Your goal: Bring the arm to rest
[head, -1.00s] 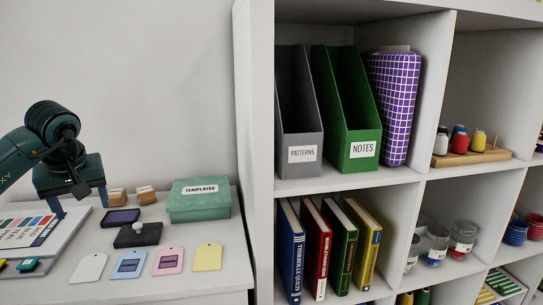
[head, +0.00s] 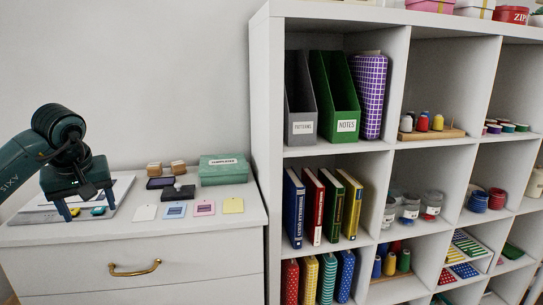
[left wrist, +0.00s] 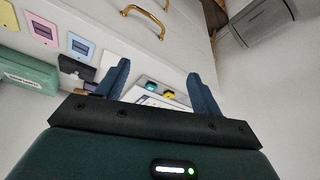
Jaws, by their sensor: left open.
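My left arm comes in from the left in the head view. Its gripper (head: 90,214) is open and empty, with its two blue fingers apart above the left part of the white cabinet top (head: 150,228). In the left wrist view the open gripper (left wrist: 158,92) has nothing between its fingers; a white board (left wrist: 148,100) with small coloured items lies beyond them. My right gripper is not in view.
On the cabinet top are a green TEMPLATES box (head: 223,171), a dark stamp (head: 178,192), an ink pad (head: 160,183) and several coloured tags (head: 233,206). A brass drawer handle (head: 135,269) sticks out in front. A full shelf unit (head: 268,120) stands to the right.

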